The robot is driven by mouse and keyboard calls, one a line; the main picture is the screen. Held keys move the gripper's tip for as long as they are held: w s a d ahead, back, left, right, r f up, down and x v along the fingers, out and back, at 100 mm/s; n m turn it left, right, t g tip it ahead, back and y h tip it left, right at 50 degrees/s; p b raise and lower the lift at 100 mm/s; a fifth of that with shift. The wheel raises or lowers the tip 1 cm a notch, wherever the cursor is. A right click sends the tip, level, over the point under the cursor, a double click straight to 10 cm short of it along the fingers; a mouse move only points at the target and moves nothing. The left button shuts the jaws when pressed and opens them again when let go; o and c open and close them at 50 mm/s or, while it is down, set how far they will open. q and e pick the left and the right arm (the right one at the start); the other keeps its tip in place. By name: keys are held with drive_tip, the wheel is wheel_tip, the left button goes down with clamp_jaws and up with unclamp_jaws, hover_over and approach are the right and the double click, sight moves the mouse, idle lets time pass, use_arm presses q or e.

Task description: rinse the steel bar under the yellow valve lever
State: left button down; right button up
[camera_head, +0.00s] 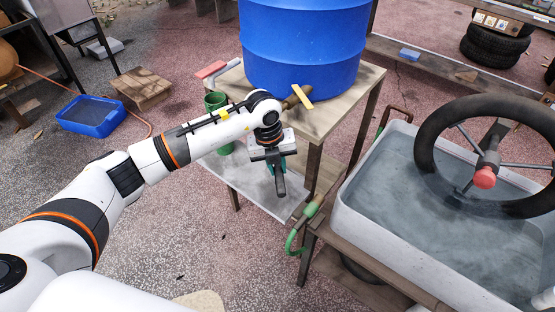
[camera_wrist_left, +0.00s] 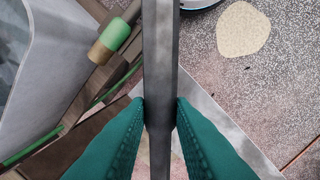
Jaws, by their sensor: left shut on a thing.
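The yellow valve lever (camera_head: 302,96) sits on a brownish tap (camera_head: 289,102) at the lower front of a blue barrel (camera_head: 303,50). My left gripper (camera_head: 275,168) is below and slightly left of the lever, beyond the front of the barrel's table. It is shut on the steel bar (camera_head: 280,186), whose dark end points down in the head view. In the left wrist view the bar (camera_wrist_left: 161,60) runs lengthwise between the teal fingers (camera_wrist_left: 160,115), which press on it from both sides. No water stream shows at the tap. My right gripper is out of view.
A wooden table (camera_head: 343,97) carries the barrel, with a grey lower shelf (camera_head: 250,187) below. Green cups (camera_head: 215,101) are near its left side. A water-filled white tub (camera_head: 385,243) with a black wheel (camera_head: 428,150) is at right. A green-handled tool (camera_head: 312,207) hangs nearby.

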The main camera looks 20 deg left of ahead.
use_arm(q)
drive_tip(key=shift+s+d+p, duration=0.15)
drive_tip(key=shift+s+p, duration=0.85)
drive_tip(key=shift+s, duration=1.3)
drive_tip(key=shift+r, duration=0.15)
drive_tip(key=s+r+p, duration=0.3)
drive_tip(key=s+p, duration=0.2)
drive_tip(key=shift+d+r, duration=0.2)
drive_tip(key=shift+r, duration=0.2)
